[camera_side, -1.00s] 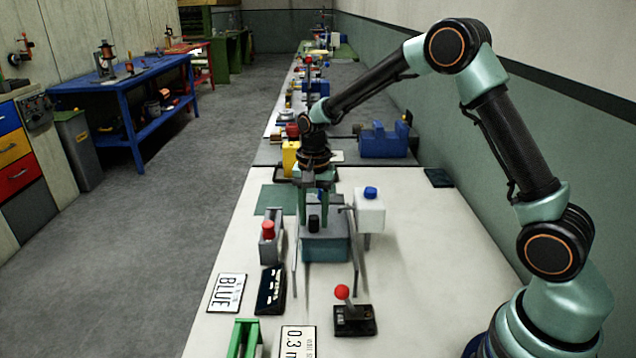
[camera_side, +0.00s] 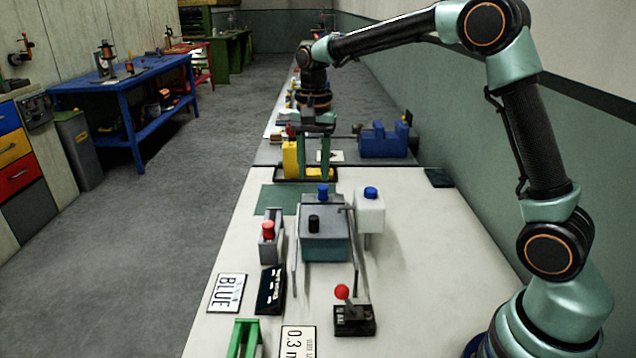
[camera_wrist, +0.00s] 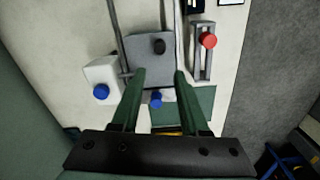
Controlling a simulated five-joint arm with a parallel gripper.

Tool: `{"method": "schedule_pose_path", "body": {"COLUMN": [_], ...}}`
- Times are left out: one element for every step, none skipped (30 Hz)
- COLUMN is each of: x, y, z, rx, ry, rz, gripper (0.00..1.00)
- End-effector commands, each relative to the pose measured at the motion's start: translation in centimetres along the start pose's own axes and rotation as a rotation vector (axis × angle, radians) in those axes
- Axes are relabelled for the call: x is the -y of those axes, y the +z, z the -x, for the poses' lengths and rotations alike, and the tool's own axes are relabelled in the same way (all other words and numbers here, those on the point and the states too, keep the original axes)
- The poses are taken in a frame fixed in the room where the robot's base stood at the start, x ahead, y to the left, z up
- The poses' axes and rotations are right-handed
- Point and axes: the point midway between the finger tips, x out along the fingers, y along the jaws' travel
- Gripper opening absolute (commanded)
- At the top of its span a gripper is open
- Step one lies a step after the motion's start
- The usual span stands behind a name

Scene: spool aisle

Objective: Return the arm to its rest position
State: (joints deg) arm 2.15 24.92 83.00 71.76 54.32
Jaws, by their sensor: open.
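My gripper (camera_side: 313,158) hangs in the air above the far part of the white table, its two green fingers pointing down. The fingers are apart with nothing between them. In the wrist view my gripper (camera_wrist: 160,75) shows open as well, above a grey box (camera_wrist: 148,72). In the side view the grey box (camera_side: 325,246) stands nearer than the gripper, with a black knob (camera_side: 313,224) and a blue knob (camera_side: 323,191) at it. My gripper is clear of both knobs.
A white container with a blue cap (camera_side: 369,212) stands right of the box. A red-topped grey fixture (camera_side: 268,243) is at its left. A red-ball joystick (camera_side: 343,293), a BLUE card (camera_side: 228,292) and a green stand (camera_side: 244,336) are nearer. A blue vise-like block (camera_side: 384,140) is farther back.

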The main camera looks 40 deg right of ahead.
Motion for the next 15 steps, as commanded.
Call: {"method": "schedule_pose_path", "body": {"x": [0.0,0.0,0.0,0.0,-0.1,-0.2,-0.4,-0.6,-0.9,-1.2,-1.6,-2.2,-2.6,-3.1,-3.8], "y": [0.0,0.0,0.0,0.0,0.1,0.2,0.3,0.5,0.8,1.1,1.4,1.9,2.3,2.8,3.3], "z": [0.0,0.0,0.0,0.0,0.1,0.4,0.6,1.0,1.5,2.0,2.5,3.2,3.6,4.1,4.6], "rx": [0.0,0.0,0.0,-0.001,-0.002,-0.006,-0.009,-0.014,-0.023,-0.032,-0.041,-0.056,-0.068,-0.08,-0.097], "ry": [0.0,0.0,0.0,-0.001,-0.003,-0.008,-0.012,-0.019,-0.03,-0.04,-0.051,-0.066,-0.079,-0.09,-0.105], "rz": [0.0,0.0,0.001,0.002,0.006,0.017,0.028,0.043,0.07,0.094,0.121,0.163,0.196,0.23,0.275], "gripper": [0.44,0.44,0.44,0.44,0.44,0.44,0.44,0.44,0.44,0.44,0.44,0.44,0.44,0.44,0.44]}}
